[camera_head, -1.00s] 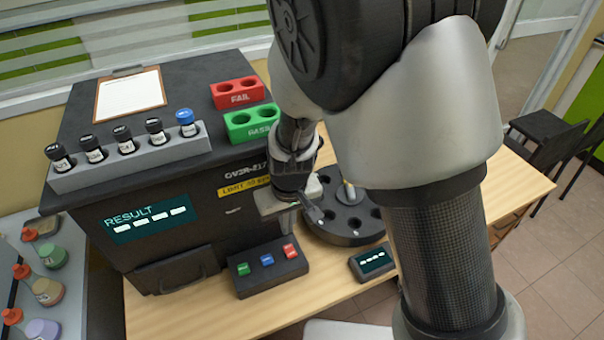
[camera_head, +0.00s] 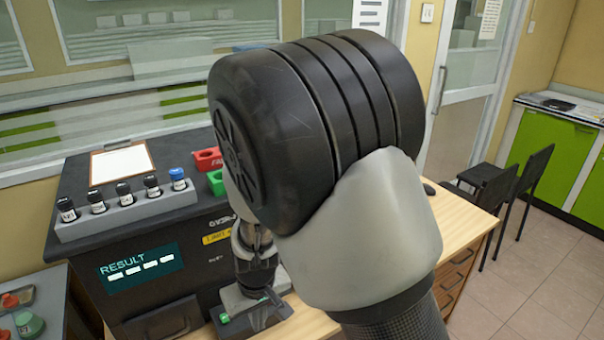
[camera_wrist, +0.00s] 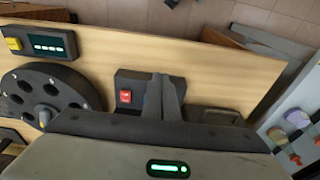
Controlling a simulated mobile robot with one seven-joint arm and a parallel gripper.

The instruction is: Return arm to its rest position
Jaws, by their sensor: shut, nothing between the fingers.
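My gripper (camera_wrist: 164,92) is shut and empty in the wrist view, its fingers together above the button box. In the head view my gripper (camera_head: 268,298) points down in front of the analyser (camera_head: 215,275), near the button box (camera_head: 245,322). My arm's large elbow fills the middle of the head view and hides much of the bench. A red button (camera_wrist: 125,96) shows on the box beside my fingers in the wrist view; the fingers cover the other buttons. I cannot tell whether they touch the box.
A rack (camera_head: 130,212) of several capped bottles stands on the analyser, with a clipboard (camera_head: 120,165) behind. The red FAIL holder (camera_head: 207,159) is partly hidden. A round carousel (camera_wrist: 45,95) and small display (camera_wrist: 42,44) lie left in the wrist view. Black chairs (camera_head: 525,190) stand right of the bench.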

